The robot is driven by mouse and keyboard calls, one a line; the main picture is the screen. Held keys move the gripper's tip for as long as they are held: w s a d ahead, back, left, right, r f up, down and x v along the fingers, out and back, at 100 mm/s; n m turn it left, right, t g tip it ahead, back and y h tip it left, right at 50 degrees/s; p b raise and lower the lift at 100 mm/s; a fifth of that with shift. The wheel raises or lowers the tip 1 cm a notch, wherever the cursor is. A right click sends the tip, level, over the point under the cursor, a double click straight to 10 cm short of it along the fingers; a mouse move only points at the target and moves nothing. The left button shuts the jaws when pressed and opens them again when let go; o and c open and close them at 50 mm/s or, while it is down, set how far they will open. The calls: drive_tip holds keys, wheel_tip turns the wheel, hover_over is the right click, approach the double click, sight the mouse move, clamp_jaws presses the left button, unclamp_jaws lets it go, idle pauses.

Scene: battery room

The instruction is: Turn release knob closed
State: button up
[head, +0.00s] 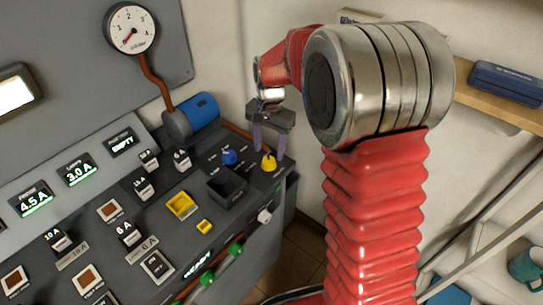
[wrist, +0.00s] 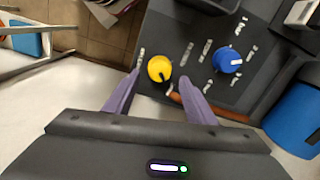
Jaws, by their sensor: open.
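A yellow knob (head: 269,164) with a dark pointer mark sits near the far right corner of the sloped grey console. A blue knob (head: 229,157) with a white pointer is to its left. Their labels are too small to read, so I cannot tell which one is the release knob. My gripper (head: 268,151) is above the yellow knob, open, with its purple fingers pointing down. In the wrist view the yellow knob (wrist: 159,68) shows between the fingertips (wrist: 158,77), with no clear contact. The blue knob (wrist: 230,59) is outside the fingers, to the right.
A blue cylinder (head: 198,112) with a brown cable stands behind. Several labelled switches fill the left. A white knob (head: 265,216) juts from the console's front.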

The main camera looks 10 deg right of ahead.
sight(269, 159)
drive_tip(key=shift+f, duration=2.1)
drive_tip(key=c, duration=1)
drive_tip(key=shift+d, duration=0.15)
